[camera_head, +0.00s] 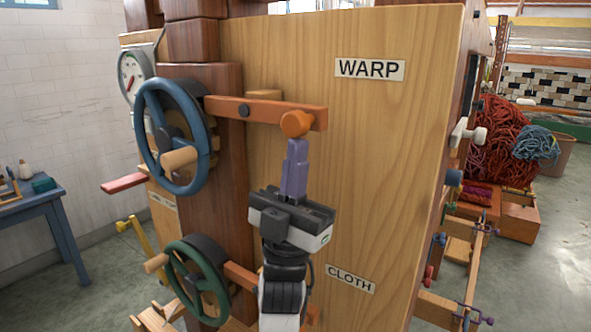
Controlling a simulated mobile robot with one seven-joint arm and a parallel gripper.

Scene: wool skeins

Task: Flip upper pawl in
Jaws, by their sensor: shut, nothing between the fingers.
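The upper pawl (270,110) is an orange-brown bar beside the WARP label, lying nearly level with its right end slightly lower. A dark pivot bolt shows left of its middle, and an orange knob (297,124) is near its right end. Its left end reaches the right side of the blue handwheel (140,115); I cannot tell whether it engages anything behind the rim. My gripper (297,144) points upward with its purple fingers shut and empty. The fingertips are just under the knob; I cannot tell whether they touch it.
Below are a green handwheel (172,266) and a lower pawl (240,276), partly hidden by my arm, near the CLOTH label (351,279). A dial (131,76) stands upper left. A blue table (50,208) stands far left.

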